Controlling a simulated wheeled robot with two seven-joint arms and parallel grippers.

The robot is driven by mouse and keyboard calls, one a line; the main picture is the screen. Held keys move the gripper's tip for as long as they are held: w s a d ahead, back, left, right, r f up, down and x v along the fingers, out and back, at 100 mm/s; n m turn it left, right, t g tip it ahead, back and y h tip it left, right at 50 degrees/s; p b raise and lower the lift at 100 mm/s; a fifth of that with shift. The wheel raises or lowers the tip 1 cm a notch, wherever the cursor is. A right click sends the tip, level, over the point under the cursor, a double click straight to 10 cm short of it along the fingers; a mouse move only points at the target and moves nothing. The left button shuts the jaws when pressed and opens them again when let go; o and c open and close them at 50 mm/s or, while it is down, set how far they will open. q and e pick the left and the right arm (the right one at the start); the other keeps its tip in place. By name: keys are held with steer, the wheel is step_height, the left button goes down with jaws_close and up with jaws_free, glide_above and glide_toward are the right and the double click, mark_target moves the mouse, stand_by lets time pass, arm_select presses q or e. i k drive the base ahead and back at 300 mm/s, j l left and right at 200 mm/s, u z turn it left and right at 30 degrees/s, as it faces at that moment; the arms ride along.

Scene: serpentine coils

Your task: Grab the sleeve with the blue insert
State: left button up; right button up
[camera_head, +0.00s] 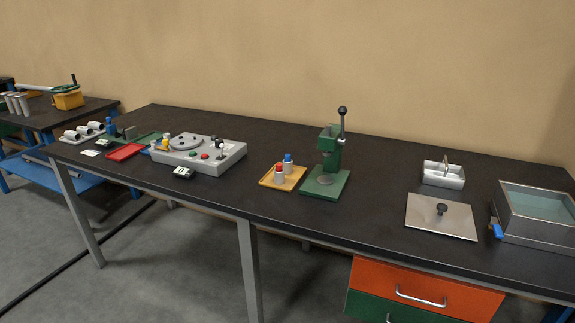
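A small pale sleeve with a blue top (288,165) stands upright on a yellow tray (267,180) near the middle of the black bench. A similar pale sleeve with a red top (279,175) stands just in front and to the left of it on the same tray. The red-topped one slightly overlaps the blue-topped one in the view. Neither of my grippers is in view.
A green lever press (331,155) stands close to the right of the tray. A grey machine with a round disc (198,152) is to the left. A metal lid (441,216), a divided metal box (443,174) and a liquid-filled tank (540,212) are farther right. Bare bench lies between.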

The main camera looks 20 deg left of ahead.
mark_target(288, 167)
steer(key=i+j, duration=0.15)
steer(key=j, duration=0.2)
steer(key=i+j, duration=0.2)
steer(key=j, duration=0.15)
steer(key=i+j, duration=0.15)
steer(key=j, duration=0.2)
steer(key=i+j, duration=0.2)
steer(key=j, duration=0.15)
steer(key=i+j, duration=0.15)
steer(key=j, duration=0.2)
steer(key=i+j, duration=0.15)
steer(key=j, duration=0.2)
